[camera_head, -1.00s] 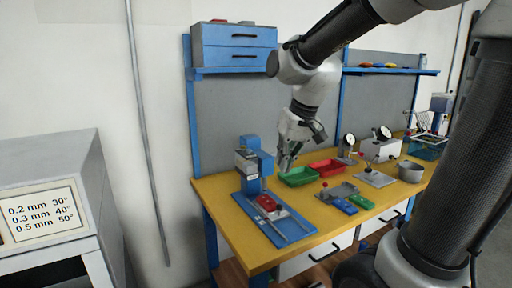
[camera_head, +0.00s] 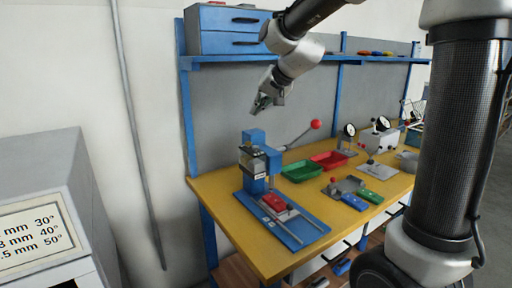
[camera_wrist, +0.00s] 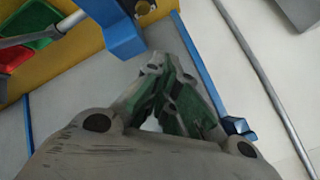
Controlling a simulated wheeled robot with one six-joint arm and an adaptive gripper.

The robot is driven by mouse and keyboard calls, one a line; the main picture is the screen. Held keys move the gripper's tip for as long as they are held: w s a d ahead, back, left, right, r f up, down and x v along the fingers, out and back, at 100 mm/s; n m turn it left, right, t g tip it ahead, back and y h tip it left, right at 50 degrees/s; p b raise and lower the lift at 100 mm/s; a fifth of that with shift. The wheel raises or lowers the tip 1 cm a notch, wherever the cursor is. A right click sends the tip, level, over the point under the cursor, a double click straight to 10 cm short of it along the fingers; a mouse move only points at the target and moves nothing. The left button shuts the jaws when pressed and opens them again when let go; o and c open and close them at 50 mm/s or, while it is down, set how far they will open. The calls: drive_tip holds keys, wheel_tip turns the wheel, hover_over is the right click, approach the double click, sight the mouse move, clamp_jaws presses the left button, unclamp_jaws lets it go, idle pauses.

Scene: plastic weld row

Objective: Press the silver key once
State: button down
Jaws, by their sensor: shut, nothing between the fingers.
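I cannot pick out a silver key for certain in either view. A blue press (camera_head: 256,140) stands at the left end of the yellow bench, with a lever ending in a red ball (camera_head: 316,124). A red part (camera_head: 274,202) sits on the press's blue base. My gripper (camera_head: 256,106) is in the air above the press, near the grey back panel, apart from everything. In the wrist view my gripper (camera_wrist: 160,72) shows its green-sided fingers drawn together and empty. The press's blue top (camera_wrist: 122,38) is above and left of them there.
Green tray (camera_head: 301,171) and red tray (camera_head: 329,159) lie right of the press. Blue block (camera_head: 354,202), green block (camera_head: 371,196) and dial gauges (camera_head: 382,123) are farther right. A blue shelf (camera_head: 300,59) with drawers (camera_head: 228,43) is above. A grey cabinet (camera_head: 50,165) stands left.

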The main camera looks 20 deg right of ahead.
sight(255, 147)
drive_tip(key=shift+f, duration=0.1)
drive_tip(key=shift+f, duration=4.35)
drive_tip(key=shift+f, duration=0.1)
drive_tip(key=shift+f, duration=0.3)
drive_tip(key=shift+f, duration=0.6)
drive_tip(key=shift+r, duration=1.05)
